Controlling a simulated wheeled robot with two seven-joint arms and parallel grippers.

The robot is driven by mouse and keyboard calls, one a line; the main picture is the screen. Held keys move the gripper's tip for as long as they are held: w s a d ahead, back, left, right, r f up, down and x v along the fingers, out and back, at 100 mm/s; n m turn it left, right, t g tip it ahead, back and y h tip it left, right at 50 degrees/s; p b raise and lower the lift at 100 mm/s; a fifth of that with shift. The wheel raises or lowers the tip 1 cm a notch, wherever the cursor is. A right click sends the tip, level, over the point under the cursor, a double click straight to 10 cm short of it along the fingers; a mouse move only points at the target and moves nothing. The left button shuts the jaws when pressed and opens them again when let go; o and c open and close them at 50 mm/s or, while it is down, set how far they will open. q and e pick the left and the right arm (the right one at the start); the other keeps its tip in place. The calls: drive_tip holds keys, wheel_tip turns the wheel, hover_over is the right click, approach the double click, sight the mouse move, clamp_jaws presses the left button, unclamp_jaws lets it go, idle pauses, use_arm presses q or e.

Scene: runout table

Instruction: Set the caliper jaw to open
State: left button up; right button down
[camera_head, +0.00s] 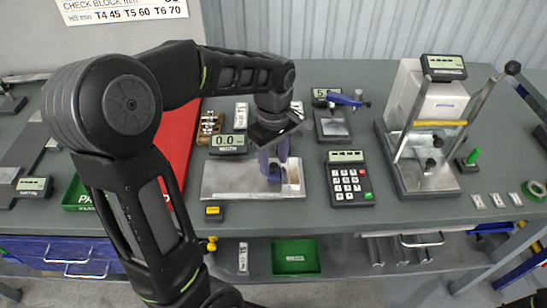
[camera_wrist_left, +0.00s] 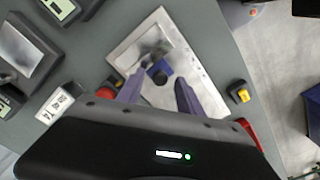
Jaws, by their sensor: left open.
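A flat metal plate (camera_head: 225,180) lies on the table, with a small blue-and-dark jaw piece (camera_head: 275,176) on it under my left gripper. A display reading 0.0 (camera_head: 228,142) stands behind the plate, with a "WIDTH" label. In the left wrist view the plate (camera_wrist_left: 197,72) carries the blue block with a dark round knob (camera_wrist_left: 158,74). My left gripper (camera_head: 274,162) points down over the plate. Its two purple fingers are apart, either side of the knob in the left wrist view (camera_wrist_left: 158,92). I cannot tell whether they touch it. My right gripper is not visible.
A keypad (camera_head: 350,184) stands right of the plate, and a press-like stand (camera_head: 425,150) is further right. A yellow button box (camera_head: 213,213) is at the plate's front left. A red mat (camera_head: 178,150) lies left, partly behind my arm.

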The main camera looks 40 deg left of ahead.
use_arm(q)
drive_tip(key=shift+c, duration=0.2)
clamp_jaws()
idle(1.1)
